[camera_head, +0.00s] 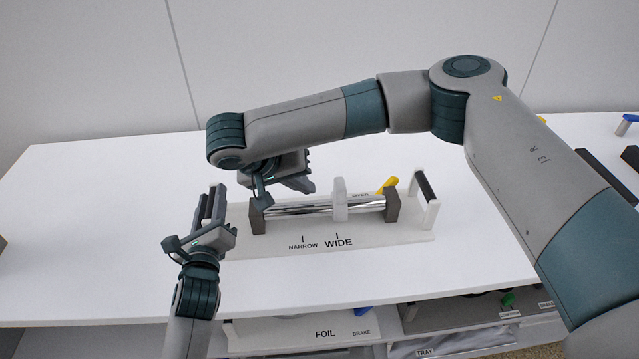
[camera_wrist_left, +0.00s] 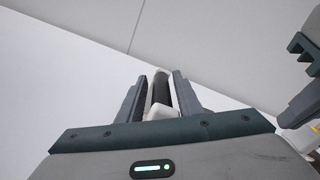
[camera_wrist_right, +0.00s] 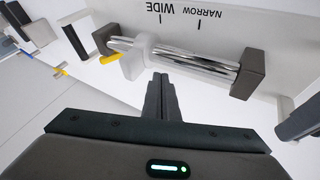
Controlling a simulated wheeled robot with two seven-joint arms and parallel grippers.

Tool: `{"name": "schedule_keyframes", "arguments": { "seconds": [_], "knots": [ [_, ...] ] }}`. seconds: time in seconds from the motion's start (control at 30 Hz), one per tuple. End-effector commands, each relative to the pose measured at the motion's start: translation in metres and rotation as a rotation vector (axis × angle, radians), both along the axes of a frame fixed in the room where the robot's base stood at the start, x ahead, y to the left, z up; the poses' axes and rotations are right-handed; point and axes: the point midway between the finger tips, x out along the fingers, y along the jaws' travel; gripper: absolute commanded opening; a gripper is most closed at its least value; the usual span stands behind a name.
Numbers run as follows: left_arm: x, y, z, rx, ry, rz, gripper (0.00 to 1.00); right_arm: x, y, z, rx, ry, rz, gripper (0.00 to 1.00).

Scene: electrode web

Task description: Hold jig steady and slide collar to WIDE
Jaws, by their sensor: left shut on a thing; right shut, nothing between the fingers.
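The jig is a pale base plate (camera_head: 405,235) with dark end blocks, shiny rods (camera_head: 300,208) and black-bar handles at its ends. A white collar (camera_head: 340,198) sits on the rods, level with the WIDE mark (camera_head: 338,242); it also shows in the right wrist view (camera_wrist_right: 146,50). My left gripper (camera_head: 213,208) is shut on the jig's left handle (camera_wrist_left: 160,90). My right gripper (camera_head: 308,186) is shut and empty, behind the rods on the NARROW side of the collar. Its fingertips (camera_wrist_right: 160,78) show close to the collar; I cannot tell whether they touch.
A yellow piece (camera_head: 388,186) stands behind the right end block, by a partly hidden label. The right handle (camera_head: 426,190) is free. Dark objects lie at the table's far right.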

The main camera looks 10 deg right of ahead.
Motion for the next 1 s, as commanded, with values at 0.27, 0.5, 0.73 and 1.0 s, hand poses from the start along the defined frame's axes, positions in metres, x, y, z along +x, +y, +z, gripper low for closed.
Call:
{"name": "schedule_keyframes", "arguments": {
  "seconds": [0.27, 0.5, 0.73, 1.0],
  "knots": [
    [-0.001, 0.000, -0.007, -0.003, 0.013, 0.000, 0.00, -0.021, 0.026, 0.046, 0.003, -0.002, 0.003, 0.00],
    [-0.001, 0.000, -0.007, -0.003, 0.013, 0.000, 0.00, -0.033, 0.040, 0.071, 0.001, -0.003, 0.002, 0.00],
    [-0.001, 0.000, -0.007, -0.004, 0.013, 0.000, 0.00, -0.037, 0.043, 0.078, 0.001, -0.001, 0.001, 0.00],
    [-0.001, 0.000, -0.007, -0.004, 0.013, 0.000, 0.00, -0.037, 0.043, 0.078, 0.002, -0.001, 0.001, 0.00]
  ]
}}
